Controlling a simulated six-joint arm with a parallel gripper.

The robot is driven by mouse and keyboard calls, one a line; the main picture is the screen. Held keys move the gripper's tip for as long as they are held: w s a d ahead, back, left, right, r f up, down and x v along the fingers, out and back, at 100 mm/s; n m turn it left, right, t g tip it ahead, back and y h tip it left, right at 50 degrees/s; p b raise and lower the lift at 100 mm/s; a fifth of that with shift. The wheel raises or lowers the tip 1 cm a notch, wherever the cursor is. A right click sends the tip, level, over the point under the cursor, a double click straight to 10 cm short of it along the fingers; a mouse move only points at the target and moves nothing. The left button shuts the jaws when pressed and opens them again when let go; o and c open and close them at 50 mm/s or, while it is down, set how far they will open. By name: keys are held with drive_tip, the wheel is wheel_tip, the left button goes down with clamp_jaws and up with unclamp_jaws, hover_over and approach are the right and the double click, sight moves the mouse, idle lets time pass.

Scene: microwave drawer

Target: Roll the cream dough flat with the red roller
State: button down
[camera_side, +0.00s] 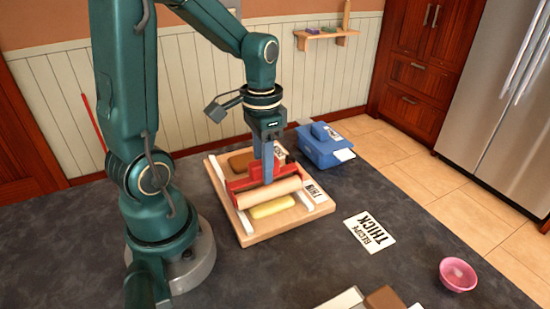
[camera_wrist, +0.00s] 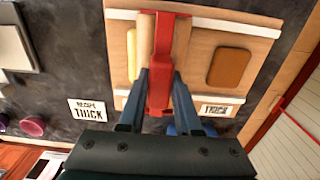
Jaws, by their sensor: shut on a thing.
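The cream dough (camera_side: 272,206) is a rounded bar lying near the front end of the wooden board (camera_side: 250,238). It also shows left of the roller in the wrist view (camera_wrist: 131,52). The red roller (camera_side: 240,186) has a tan cylinder (camera_side: 268,192) and lies across the board, just behind the dough in the side view. I cannot tell whether roller and dough touch. My gripper (camera_side: 267,178) points down, shut on the roller's red handle (camera_wrist: 159,92). A brown dough slab (camera_wrist: 230,66) lies on the roller's other side, partly hidden in the side view.
White rails (camera_side: 222,184) run along the board's two sides. A card reading THICK (camera_side: 314,192) lies by the right rail. A recipe card reading THICK (camera_side: 370,232), a pink bowl (camera_side: 458,274) and a blue box (camera_side: 322,150) are on the dark counter. Another board (camera_side: 345,300) shows at the bottom edge.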

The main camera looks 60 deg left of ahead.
sight(274, 207)
drive_tip(key=shift+d, duration=2.25)
drive_tip(key=shift+r, duration=0.1)
idle(0.3)
drive_tip(key=shift+a+r, duration=0.5)
drive_tip(key=shift+r, duration=0.5)
drive_tip(key=shift+a+r, duration=0.45)
drive_tip(key=shift+r, duration=0.5)
drive_tip(key=shift+a+r, duration=0.5)
drive_tip(key=shift+r, duration=0.5)
